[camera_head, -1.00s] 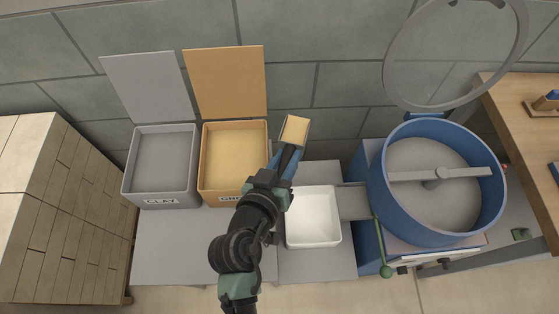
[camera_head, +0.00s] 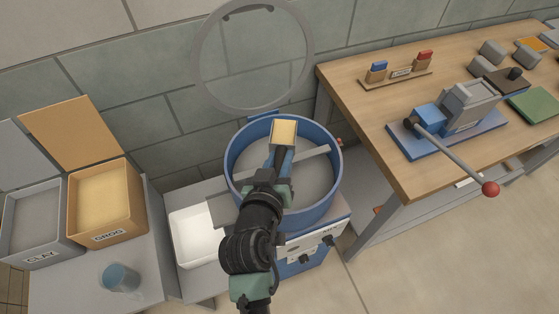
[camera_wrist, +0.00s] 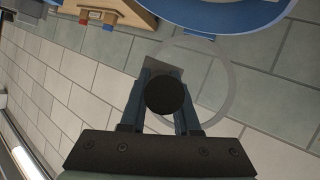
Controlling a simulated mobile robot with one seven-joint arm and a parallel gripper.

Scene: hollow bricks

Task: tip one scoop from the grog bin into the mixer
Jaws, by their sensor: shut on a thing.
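My gripper (camera_head: 278,172) is shut on the scoop (camera_head: 284,133), whose tan, grog-coloured load shows level at its top. The scoop is over the blue mixer (camera_head: 231,168), near its back rim, and looks upright. The mixer's round lid (camera_head: 252,104) stands raised behind it, and a grey bar crosses the drum. The yellow grog bin (camera_head: 136,207) is at the left with its lid open and tan grog inside. In the wrist view, a dark round handle end (camera_wrist: 167,95) shows between my gripper's fingers (camera_wrist: 160,110); the scoop's load is hidden there.
The grey clay bin (camera_head: 45,257) stands open left of the grog bin. A bluish cup (camera_head: 121,278) is on the grey table in front. A white tray (camera_head: 192,225) sits left of the mixer. A wooden bench (camera_head: 385,180) with a lever press (camera_head: 455,125) is at the right.

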